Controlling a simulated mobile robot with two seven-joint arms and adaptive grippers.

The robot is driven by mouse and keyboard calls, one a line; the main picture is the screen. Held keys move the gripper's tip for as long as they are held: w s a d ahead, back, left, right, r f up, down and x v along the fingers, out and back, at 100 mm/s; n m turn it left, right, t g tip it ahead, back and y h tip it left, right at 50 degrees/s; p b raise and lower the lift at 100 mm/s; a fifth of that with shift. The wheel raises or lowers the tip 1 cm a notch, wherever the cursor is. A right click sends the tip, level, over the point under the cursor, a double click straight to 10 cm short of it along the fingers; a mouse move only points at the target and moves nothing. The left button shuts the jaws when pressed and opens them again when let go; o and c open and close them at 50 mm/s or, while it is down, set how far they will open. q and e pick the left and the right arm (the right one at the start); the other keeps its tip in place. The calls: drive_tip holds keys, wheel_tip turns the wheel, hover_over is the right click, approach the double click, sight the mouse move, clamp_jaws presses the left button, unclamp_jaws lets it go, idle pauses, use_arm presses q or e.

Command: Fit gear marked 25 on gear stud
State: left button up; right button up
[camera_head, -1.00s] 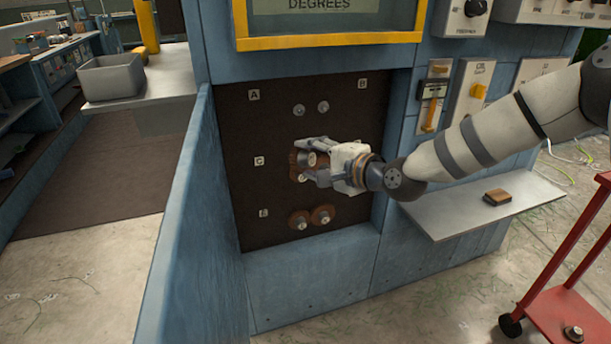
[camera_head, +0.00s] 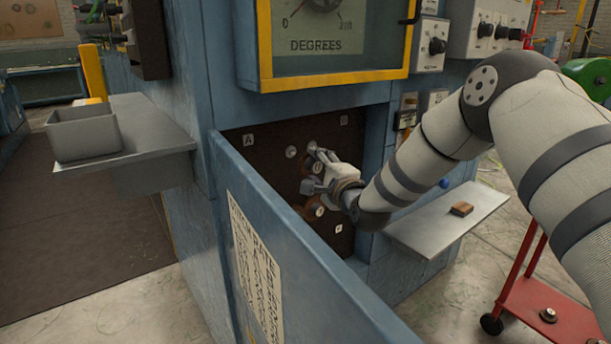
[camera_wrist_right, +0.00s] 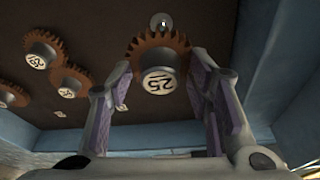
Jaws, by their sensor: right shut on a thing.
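My right gripper (camera_head: 315,174) is at the dark panel (camera_head: 270,158), just below the upper pair of studs. In the right wrist view its two fingers (camera_wrist_right: 163,88) are shut around the hub of the brown gear marked 25 (camera_wrist_right: 160,43), whose number appears upside down. A round metal stud (camera_wrist_right: 162,20) shows just beyond the gear's toothed edge, so the gear is not centred on it in this view. The left upper stud (camera_head: 291,152) is bare in the head view. My left gripper is not in view.
Other brown gears, one at the upper left (camera_wrist_right: 43,47) and one beside it (camera_wrist_right: 71,82), sit on the panel to the left in the wrist view. A blue side wall (camera_head: 290,225) stands in front.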

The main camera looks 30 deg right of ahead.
sight(304, 159)
drive_tip(key=shift+d+r, duration=0.1)
drive_tip(key=shift+d, duration=0.1)
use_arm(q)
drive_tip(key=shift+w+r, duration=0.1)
use_arm(e)
drive_tip(key=shift+s, duration=0.1)
drive_tip(key=shift+w, duration=0.2)
drive_tip(key=w, duration=0.1)
drive_tip(key=w+b, duration=0.2)
drive_tip(key=w, duration=0.1)
drive_tip(key=shift+a+f, duration=0.35)
drive_tip(key=shift+f, duration=0.05)
drive_tip(key=shift+w+r+b, duration=0.2)
drive_tip(key=shift+w+b, duration=0.1)
drive_tip(key=shift+w, duration=0.2)
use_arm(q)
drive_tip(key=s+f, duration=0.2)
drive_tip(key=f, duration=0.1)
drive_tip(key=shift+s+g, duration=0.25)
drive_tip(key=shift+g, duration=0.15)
use_arm(e)
drive_tip(key=shift+w+a+r, duration=0.1)
drive_tip(key=shift+w+r, duration=0.05)
drive_tip(key=shift+r, duration=0.05)
